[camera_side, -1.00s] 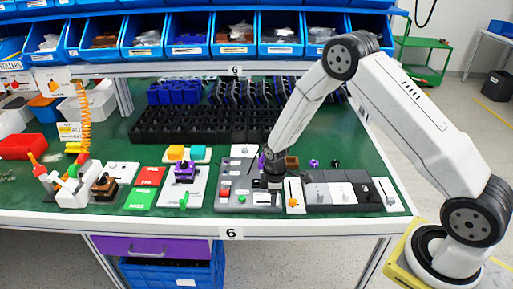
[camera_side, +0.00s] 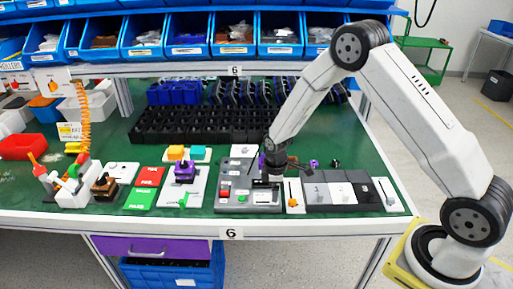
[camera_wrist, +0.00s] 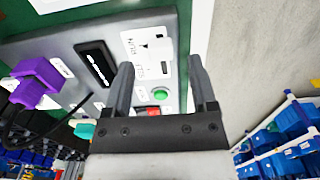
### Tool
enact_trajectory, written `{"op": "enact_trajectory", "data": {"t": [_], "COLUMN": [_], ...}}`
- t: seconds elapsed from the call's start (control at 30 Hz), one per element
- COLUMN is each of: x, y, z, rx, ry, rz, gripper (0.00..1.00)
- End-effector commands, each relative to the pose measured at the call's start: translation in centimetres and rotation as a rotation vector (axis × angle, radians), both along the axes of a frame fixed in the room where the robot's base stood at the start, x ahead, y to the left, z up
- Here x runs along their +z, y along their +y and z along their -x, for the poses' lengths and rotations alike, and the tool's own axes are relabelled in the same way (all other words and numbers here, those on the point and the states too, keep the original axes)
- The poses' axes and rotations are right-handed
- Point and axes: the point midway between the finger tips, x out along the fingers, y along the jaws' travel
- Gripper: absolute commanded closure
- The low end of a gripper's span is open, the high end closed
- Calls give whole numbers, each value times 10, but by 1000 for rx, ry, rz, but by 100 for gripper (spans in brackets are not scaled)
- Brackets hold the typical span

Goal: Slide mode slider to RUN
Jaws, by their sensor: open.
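The mode slider plate (camera_wrist: 136,58) is a white label on the grey control panel (camera_side: 229,199), with RUN printed at its upper part and SET lower down in the wrist view. A pale block that looks like the slider's handle (camera_wrist: 161,47) sits on this plate, nearer the RUN end as far as I can tell. My gripper (camera_wrist: 161,88) is open and empty, with its two dark fingers spread and the plate seen between and beyond them.
A green button (camera_wrist: 160,95) and a red switch (camera_wrist: 153,110) lie close to my fingers. A black display (camera_wrist: 97,65) and a purple plug-like part (camera_wrist: 38,82) are left of them. A white module with an orange knob (camera_side: 293,199) stands right of the panel.

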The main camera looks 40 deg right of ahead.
Motion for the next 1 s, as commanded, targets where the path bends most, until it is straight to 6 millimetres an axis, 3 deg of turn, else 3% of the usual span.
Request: {"op": "enact_trajectory", "data": {"t": [0.4, 1.0], "x": [44, 52], "y": [-1, 0], "z": [0, 2], "rx": [-1, -10], "ry": [-1, -4], "rz": [0, 1], "gripper": [26, 26]}}
